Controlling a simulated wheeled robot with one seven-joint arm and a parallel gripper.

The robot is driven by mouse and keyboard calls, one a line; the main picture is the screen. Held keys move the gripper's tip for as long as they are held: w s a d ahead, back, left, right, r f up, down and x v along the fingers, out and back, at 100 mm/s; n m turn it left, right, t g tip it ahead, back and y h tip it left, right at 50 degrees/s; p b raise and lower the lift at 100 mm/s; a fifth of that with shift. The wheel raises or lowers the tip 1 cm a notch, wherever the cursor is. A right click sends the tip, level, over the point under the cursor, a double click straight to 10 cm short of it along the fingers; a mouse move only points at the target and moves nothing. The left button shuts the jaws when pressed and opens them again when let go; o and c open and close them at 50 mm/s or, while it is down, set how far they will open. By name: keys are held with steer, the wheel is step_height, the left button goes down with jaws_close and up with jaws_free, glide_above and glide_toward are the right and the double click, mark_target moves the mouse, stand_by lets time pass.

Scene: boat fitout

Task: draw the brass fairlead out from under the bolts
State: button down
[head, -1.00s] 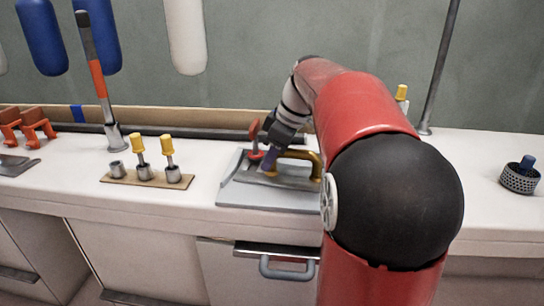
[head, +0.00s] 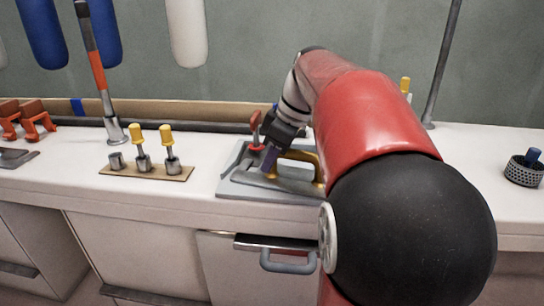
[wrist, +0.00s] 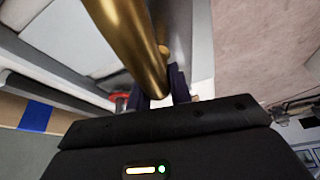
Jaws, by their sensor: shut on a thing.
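The brass fairlead (head: 307,157) is a thick, gold-coloured curved bar over a grey plate (head: 238,189) on the white counter. It shows large in the wrist view (wrist: 128,35), running down between the dark purple fingers. My gripper (head: 270,158) is shut on the fairlead near its left end; the fingers also show in the wrist view (wrist: 160,92). My red arm hides the right part of the fairlead and plate. I cannot make out the bolts, or whether the fairlead still touches the plate.
A red-handled clamp (head: 256,128) stands just left of my gripper. A wooden board (head: 148,171) with metal cups and yellow-handled tools lies further left, beside a leaning orange-and-black shaft (head: 97,72). A perforated cup (head: 524,171) stands far right. Clear counter lies between board and plate.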

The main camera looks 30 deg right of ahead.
steer(key=c, duration=1.2)
jaws_free()
steer(key=shift+s+a, duration=0.1)
